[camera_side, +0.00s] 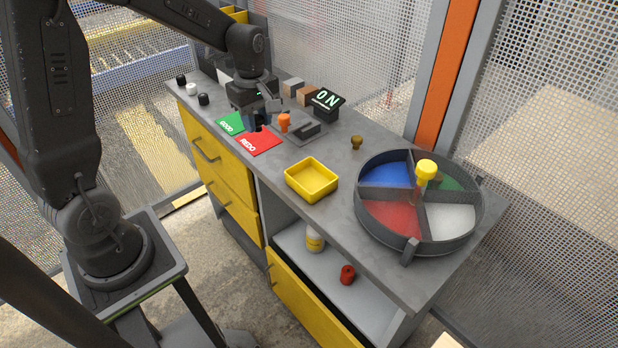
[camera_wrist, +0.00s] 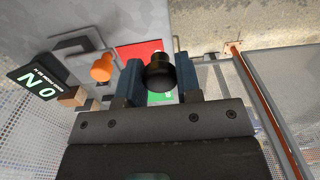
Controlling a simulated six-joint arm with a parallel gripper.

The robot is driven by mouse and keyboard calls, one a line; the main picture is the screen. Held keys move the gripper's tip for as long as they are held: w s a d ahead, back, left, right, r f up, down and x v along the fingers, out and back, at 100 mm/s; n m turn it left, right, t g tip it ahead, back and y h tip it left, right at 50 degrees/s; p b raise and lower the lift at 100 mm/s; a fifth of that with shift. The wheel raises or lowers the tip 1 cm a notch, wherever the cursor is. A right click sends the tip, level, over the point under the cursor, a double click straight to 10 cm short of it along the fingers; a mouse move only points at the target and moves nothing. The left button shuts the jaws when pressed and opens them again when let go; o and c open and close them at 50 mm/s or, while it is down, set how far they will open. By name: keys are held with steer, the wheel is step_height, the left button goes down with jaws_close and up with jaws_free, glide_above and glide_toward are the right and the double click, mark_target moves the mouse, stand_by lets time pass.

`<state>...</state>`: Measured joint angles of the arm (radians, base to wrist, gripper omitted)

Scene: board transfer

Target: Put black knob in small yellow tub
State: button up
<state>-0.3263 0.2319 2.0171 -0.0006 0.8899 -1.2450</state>
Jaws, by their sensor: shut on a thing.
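The black knob (camera_wrist: 160,72) is between the two blue fingers of my gripper (camera_wrist: 160,80) in the wrist view, with both fingers against its sides. In the side view my gripper (camera_side: 259,121) points down near the red REDO card (camera_side: 262,143) and the green GOOD card (camera_side: 229,124). The knob is hard to make out there against the dark fingers. The small yellow tub (camera_side: 311,178) stands empty on the grey bench, to the right of and nearer than my gripper. The tub does not show in the wrist view.
An orange knob (camera_side: 284,122) stands beside my gripper, with a grey fixture (camera_side: 309,130) and an ON display (camera_side: 327,100) behind. A brown knob (camera_side: 356,142) and a divided round tray (camera_side: 362,216) are farther right. The bench between cards and tub is clear.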

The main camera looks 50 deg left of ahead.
glide_above(304, 178)
step_height(304, 178, down, 7)
steer(key=shift+r, duration=0.1)
steer(key=shift+f, duration=1.95)
steer(key=o, duration=0.7)
steer(key=shift+f, duration=0.1)
steer(key=shift+c, duration=0.2)
step_height(304, 178, up, 12)
steer(key=s+r+m+t, duration=0.2)
steer(key=s+r+m, duration=0.1)
steer(key=s+m, duration=0.3)
steer(key=s+d+r+m+t, duration=0.1)
steer(key=s+r+m, duration=0.3)
steer(key=s+m, duration=0.2)
steer(key=s+d+r+m+t, duration=0.1)
steer(key=s+r+m+t, duration=0.1)
steer(key=s+m, duration=0.4)
steer(key=shift+s+d+r+t, duration=0.1)
steer(key=shift+s+r, duration=0.2)
steer(key=shift+s, duration=0.2)
steer(key=shift+s+r+t, duration=0.1)
steer(key=shift+s+r, duration=0.15)
steer(key=shift+s, duration=0.3)
steer(key=shift+s+d+r+t, duration=0.1)
steer(key=shift+s+r, duration=0.2)
steer(key=shift+s, duration=0.2)
